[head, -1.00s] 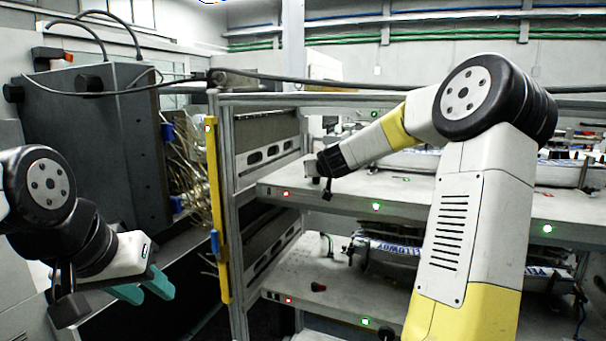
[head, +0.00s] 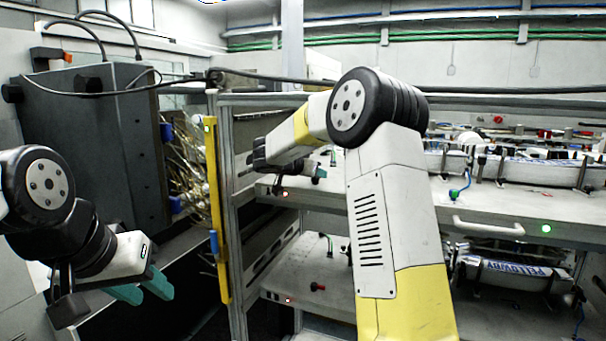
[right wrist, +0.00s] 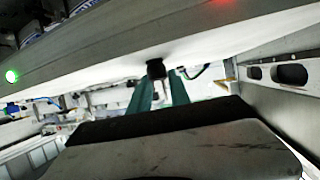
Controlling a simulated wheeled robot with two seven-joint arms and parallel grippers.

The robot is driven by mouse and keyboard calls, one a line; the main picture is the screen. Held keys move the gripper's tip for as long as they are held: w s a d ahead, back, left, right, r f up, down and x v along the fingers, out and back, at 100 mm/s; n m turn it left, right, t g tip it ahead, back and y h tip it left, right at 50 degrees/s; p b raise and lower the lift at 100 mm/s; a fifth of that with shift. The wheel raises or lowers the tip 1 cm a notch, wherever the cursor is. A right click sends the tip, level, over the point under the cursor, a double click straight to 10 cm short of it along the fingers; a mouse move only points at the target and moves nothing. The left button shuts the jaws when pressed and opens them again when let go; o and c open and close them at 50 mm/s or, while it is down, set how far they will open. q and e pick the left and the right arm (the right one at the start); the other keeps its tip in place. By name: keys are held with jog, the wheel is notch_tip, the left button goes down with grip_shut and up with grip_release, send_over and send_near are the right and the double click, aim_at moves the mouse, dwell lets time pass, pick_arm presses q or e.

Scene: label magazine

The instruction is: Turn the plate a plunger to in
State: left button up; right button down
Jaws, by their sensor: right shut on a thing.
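My right gripper (right wrist: 159,90) is shut on a small dark plunger knob (right wrist: 155,68) at the edge of a pale plate (right wrist: 200,45) in the right wrist view. How far in the plunger sits cannot be told. In the head view my right arm reaches over the upper shelf (head: 490,206); a teal finger (head: 320,172) shows, but the wrist hides the plunger. My left gripper (head: 142,289) is open and empty at the lower left, away from the shelves. I see no letter marking plate a.
A red light (head: 285,193) and a green light (head: 546,228) show on the upper shelf's front edge. A lower shelf (head: 300,275) carries another dark plunger with a red end (head: 317,287). A yellow upright bar (head: 213,200) and a dark cabinet (head: 95,140) stand to the left.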

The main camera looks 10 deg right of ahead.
jog(key=m+g+h, duration=0.1)
jog(key=m+g, duration=0.2)
jog(key=m+g+h, duration=0.2)
jog(key=m+g, duration=0.1)
jog(key=shift+f, duration=0.1)
jog(key=shift+s+d+g, duration=0.1)
jog(key=shift+g, duration=0.2)
dwell(0.3)
jog(key=c, duration=1.5)
grip_release()
jog(key=shift+h, duration=0.3)
notch_tip(320, 180, up, 4)
jog(key=shift+s+f, duration=0.1)
jog(key=s+a, duration=0.1)
jog(key=s, duration=0.4)
jog(key=s+a+r, duration=0.1)
jog(key=s+a, duration=0.1)
jog(key=s, duration=0.3)
jog(key=s+a, duration=0.1)
jog(key=s, duration=0.4)
jog(key=shift+a+r, duration=0.15)
jog(key=shift+a, duration=0.25)
